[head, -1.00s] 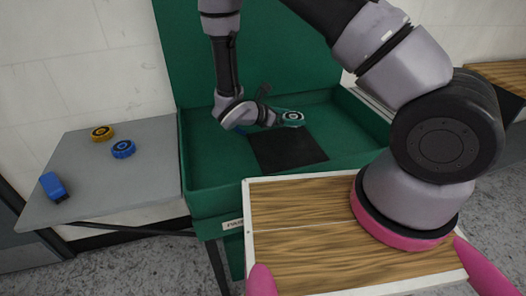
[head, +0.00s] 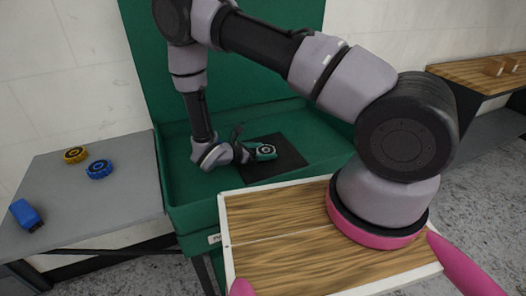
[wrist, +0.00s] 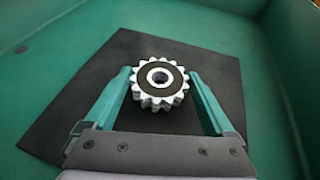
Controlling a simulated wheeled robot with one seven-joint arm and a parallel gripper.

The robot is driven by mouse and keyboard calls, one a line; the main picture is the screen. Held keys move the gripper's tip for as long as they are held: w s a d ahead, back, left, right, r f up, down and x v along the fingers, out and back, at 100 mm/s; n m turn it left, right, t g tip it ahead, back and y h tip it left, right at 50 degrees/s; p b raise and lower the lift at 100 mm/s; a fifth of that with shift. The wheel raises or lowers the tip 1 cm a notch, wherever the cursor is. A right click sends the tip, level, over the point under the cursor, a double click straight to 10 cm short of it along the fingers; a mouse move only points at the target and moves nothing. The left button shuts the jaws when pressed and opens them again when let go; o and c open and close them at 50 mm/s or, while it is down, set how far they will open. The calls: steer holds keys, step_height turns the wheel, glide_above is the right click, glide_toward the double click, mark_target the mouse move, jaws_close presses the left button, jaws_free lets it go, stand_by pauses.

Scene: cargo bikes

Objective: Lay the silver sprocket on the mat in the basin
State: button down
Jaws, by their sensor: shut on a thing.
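The silver sprocket (wrist: 160,82) is a toothed ring with a dark face and a central hole. My gripper (wrist: 162,84) is shut on it, one green finger on each side. In the head view the sprocket (head: 266,149) shows at the fingertips, over the black mat (head: 286,162). The mat lies flat in the green basin (head: 177,185), and in the wrist view the mat (wrist: 205,66) spreads around and beneath the sprocket. The sprocket looks flat and close to the mat; I cannot tell whether they touch.
On the grey side table (head: 105,205) at left are a yellow sprocket (head: 76,155), a blue sprocket (head: 99,169) and a blue block-like item (head: 26,214). The basin's walls surround the mat. A wooden bench (head: 480,72) with small wooden blocks stands at far right.

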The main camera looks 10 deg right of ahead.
steer(key=shift+f, duration=0.1)
jaws_free()
